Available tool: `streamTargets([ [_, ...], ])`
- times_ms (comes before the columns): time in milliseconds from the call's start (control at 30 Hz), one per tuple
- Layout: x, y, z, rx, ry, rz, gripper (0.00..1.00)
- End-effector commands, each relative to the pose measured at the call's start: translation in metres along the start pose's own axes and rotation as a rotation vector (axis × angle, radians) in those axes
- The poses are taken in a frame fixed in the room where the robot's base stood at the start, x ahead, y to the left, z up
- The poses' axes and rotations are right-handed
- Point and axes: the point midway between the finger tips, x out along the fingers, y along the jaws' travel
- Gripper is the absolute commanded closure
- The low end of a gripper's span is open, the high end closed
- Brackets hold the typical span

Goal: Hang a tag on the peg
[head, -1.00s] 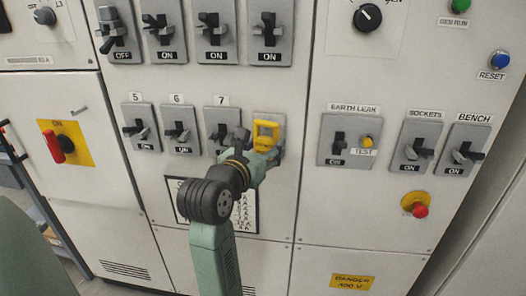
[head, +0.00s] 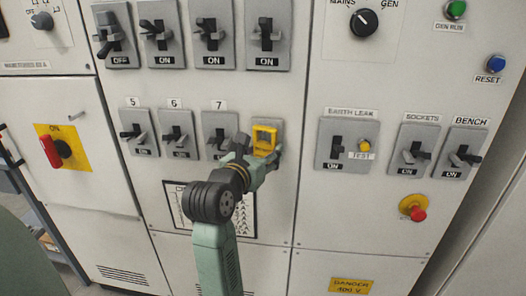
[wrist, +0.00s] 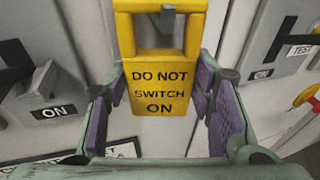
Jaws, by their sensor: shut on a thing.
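A yellow tag (head: 265,140) reads "DO NOT SWITCH ON" in the wrist view (wrist: 165,95) and has an open loop at its top. My gripper (head: 258,160) is shut on the tag's sides, its purple pads along both edges (wrist: 163,80). The tag is upright in front of the switch plate (head: 278,128) right of switch 7. A small thin peg-like piece (head: 77,115) sticks out of the left panel, well to the left of my gripper.
Switches 5 (head: 138,132), 6 (head: 176,133) and 7 (head: 219,133) stand left of the tag. The earth leak switch (head: 336,152) is to the right. A red-handled switch (head: 50,151) and a red button (head: 418,214) project from the cabinet.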

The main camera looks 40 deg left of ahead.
Motion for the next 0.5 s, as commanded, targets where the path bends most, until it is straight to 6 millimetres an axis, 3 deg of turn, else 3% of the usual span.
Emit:
streamTargets([
  [167, -0.0005, 0.0001, 0.0009, 0.000, -0.002, 0.001, 0.78],
  [200, -0.0005, 0.0001, 0.0011, 0.001, -0.003, 0.001, 0.50],
  [500, -0.0009, 0.0001, 0.0019, 0.001, -0.004, 0.001, 0.30],
])
